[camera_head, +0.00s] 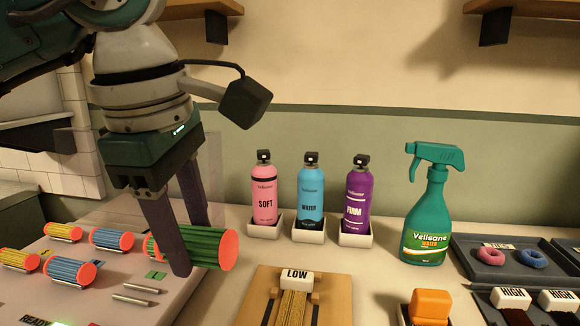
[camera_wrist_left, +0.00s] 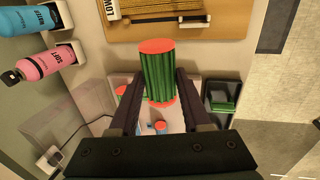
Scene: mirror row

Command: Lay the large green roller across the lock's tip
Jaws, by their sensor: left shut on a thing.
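The large green roller (camera_head: 208,246) has red-orange ends and is held level above the pale tray by my left gripper (camera_head: 188,250). The gripper's two dark fingers are shut on it from either side. In the left wrist view the roller (camera_wrist_left: 158,76) sits between the fingertips (camera_wrist_left: 158,90). The straw-coloured lock (camera_head: 292,309) lies on a wooden board (camera_head: 255,306), under a white block marked LOW (camera_head: 297,280). The roller is left of the board and apart from it. The lock's tip is cut off at the lower edge of the head view. My right gripper is not in view.
Yellow and blue rollers (camera_head: 70,277) and metal pins (camera_head: 135,288) lie on the tray (camera_head: 150,312). Pink, blue and purple bottles (camera_head: 310,190) stand behind the board. A green spray bottle (camera_head: 428,215), an orange object (camera_head: 430,305) and dark trays (camera_head: 480,270) are to the right.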

